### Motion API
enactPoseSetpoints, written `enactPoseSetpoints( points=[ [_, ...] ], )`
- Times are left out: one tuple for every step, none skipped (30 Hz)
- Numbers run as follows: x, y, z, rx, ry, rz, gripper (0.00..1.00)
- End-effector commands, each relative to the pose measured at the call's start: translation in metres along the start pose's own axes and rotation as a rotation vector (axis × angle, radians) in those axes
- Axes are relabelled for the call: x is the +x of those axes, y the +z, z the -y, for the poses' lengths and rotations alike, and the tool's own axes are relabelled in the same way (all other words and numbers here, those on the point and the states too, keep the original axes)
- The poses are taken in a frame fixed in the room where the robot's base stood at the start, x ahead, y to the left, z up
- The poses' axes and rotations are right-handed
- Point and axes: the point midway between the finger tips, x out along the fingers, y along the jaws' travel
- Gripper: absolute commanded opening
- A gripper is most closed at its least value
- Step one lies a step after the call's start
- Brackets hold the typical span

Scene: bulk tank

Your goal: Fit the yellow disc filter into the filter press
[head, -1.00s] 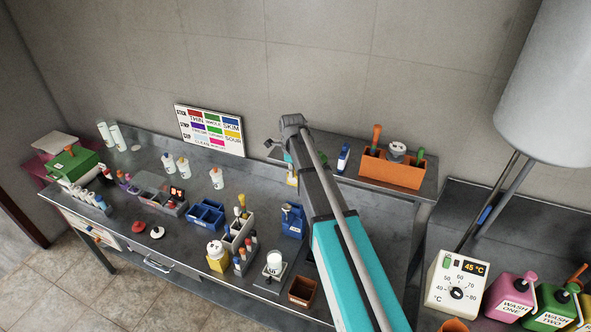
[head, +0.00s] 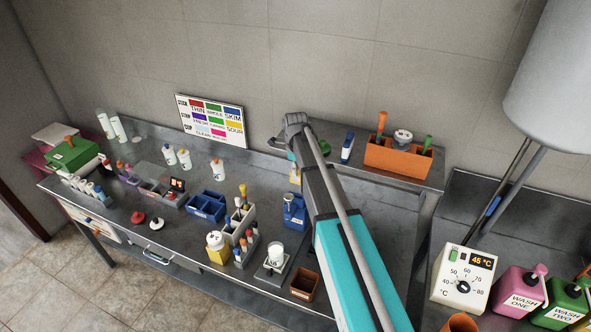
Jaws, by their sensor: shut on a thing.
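My arm reaches over the bench from the lower right, and its raised elbow covers the area around my gripper. I cannot make out the gripper's fingers or what they hold. A small yellow and pale item (head: 295,176) shows just left of my arm, partly covered by it; whether it is the yellow disc filter I cannot tell. A blue device (head: 295,215) stands on the bench below it, close to my arm; it may be the filter press, but it is too small to be sure.
Blue bins (head: 206,207), a yellow jar (head: 217,250), a white weighing device (head: 275,258) and a brown box (head: 304,286) crowd the bench. An orange caddy (head: 398,160) sits on the back-right shelf. A temperature box (head: 463,280) stands right.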

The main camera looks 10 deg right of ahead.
Motion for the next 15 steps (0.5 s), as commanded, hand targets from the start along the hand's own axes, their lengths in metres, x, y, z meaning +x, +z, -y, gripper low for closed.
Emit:
enactPoseSetpoints(
  points=[
    [0.0061, 0.0001, -0.0001, 0.0, 0.0, 0.0, 0.0],
    [0.0074, 0.0002, -0.0001, 0.0, 0.0, 0.0, 0.0],
    [0.0091, 0.0002, -0.0001, 0.0, 0.0, 0.0, 0.0],
    [0.0102, 0.0002, -0.0001, 0.0, 0.0, 0.0, 0.0],
    [0.0111, 0.0002, -0.0002, 0.0, 0.0, 0.0, 0.0],
    [0.0121, 0.0003, -0.0002, 0.0, 0.0, 0.0, 0.0],
    [0.0127, 0.0003, -0.0002, -0.001, 0.0, 0.0, 0.0],
    [0.0132, 0.0004, -0.0002, -0.001, 0.0, 0.0, 0.0],
    [0.0137, 0.0004, -0.0003, -0.001, 0.0, 0.0, 0.0],
    [0.014, 0.0004, -0.0003, -0.001, 0.0, 0.0, 0.0],
    [0.0141, 0.0005, -0.0003, -0.001, 0.0, 0.0, 0.0],
    [0.0142, 0.0005, -0.0003, -0.001, 0.0, 0.0, 0.0],
    [0.0142, 0.0005, -0.0004, -0.001, 0.0, 0.0, 0.0],
    [0.0141, 0.0006, -0.0004, -0.001, 0.0, 0.0, 0.0],
    [0.014, 0.0006, -0.0005, -0.001, 0.0, 0.0, 0.0]
  ],
)
